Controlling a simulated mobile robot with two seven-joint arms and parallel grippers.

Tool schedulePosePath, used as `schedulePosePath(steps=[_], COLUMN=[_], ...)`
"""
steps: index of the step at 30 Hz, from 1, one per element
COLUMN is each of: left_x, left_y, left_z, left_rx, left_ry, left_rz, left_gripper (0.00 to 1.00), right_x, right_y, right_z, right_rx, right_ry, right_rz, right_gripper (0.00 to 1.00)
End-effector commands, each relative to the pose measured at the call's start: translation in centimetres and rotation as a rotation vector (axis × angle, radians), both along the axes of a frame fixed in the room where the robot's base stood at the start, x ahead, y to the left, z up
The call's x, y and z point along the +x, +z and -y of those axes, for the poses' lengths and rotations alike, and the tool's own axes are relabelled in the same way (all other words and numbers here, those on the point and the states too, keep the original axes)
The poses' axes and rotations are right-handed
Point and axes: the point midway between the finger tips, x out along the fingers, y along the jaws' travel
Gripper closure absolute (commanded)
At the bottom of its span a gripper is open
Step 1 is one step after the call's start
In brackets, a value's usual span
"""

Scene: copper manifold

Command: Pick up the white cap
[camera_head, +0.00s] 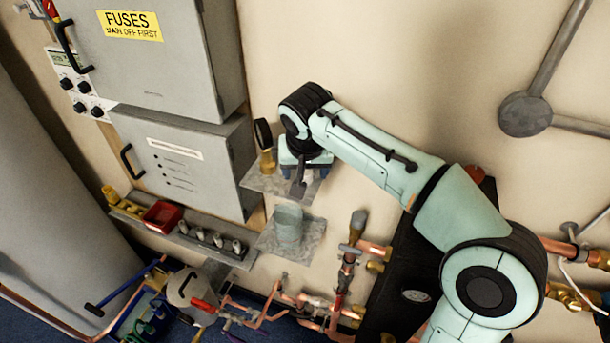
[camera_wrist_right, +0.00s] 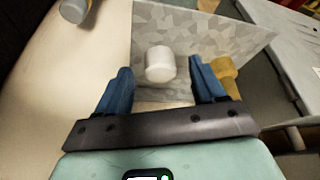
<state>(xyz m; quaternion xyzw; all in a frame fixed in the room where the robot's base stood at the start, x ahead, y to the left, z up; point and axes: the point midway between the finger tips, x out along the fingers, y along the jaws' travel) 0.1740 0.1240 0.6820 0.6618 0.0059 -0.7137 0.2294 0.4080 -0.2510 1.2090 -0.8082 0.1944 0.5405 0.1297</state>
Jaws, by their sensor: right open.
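The white cap (camera_wrist_right: 160,64) is a small pale cylinder standing on a grey mottled metal shelf (camera_wrist_right: 195,32) in the right wrist view. My right gripper (camera_wrist_right: 160,78) is open, with one blue finger on each side of the cap. A gap shows between the cap and each finger. In the head view my right gripper (camera_head: 303,172) is over the upper small shelf (camera_head: 262,184) on the wall, and I cannot make out the cap there. My left gripper is not in view.
A brass-coloured piece with a black round top (camera_head: 266,148) stands on the shelf, close left of my right gripper. A lower shelf holds a grey cup (camera_head: 288,223). Grey cabinets (camera_head: 185,160) are at left, and copper pipes (camera_head: 345,275) run below.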

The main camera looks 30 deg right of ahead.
Motion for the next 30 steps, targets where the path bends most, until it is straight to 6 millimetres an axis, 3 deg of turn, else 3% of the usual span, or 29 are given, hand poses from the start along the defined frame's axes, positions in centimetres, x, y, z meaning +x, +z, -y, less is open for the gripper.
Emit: schedulePosePath(steps=[4, 11, 12, 16, 17, 30], left_x=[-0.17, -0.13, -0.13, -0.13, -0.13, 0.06], left_y=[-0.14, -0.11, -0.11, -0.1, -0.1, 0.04], left_z=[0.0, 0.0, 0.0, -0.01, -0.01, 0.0], left_rx=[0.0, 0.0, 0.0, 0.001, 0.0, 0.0], left_ry=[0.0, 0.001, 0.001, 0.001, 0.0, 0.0], left_rz=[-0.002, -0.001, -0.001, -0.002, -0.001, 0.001], left_gripper=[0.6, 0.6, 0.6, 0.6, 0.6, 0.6], right_x=[0.52, 0.62, 0.61, 0.62, 0.62, 0.57], right_y=[-1.4, -1.49, -1.49, -1.46, -1.46, -1.04], right_z=[0.32, 0.34, 0.34, 0.34, 0.34, 0.4], right_rx=[0.0, 0.0, 0.0, 0.0, 0.0, 0.0], right_ry=[-0.001, -0.001, -0.001, -0.001, -0.001, -0.001], right_rz=[-0.001, 0.001, 0.001, 0.001, 0.001, 0.003], right_gripper=[0.31, 0.31, 0.38, 0.8, 0.82, 0.82])
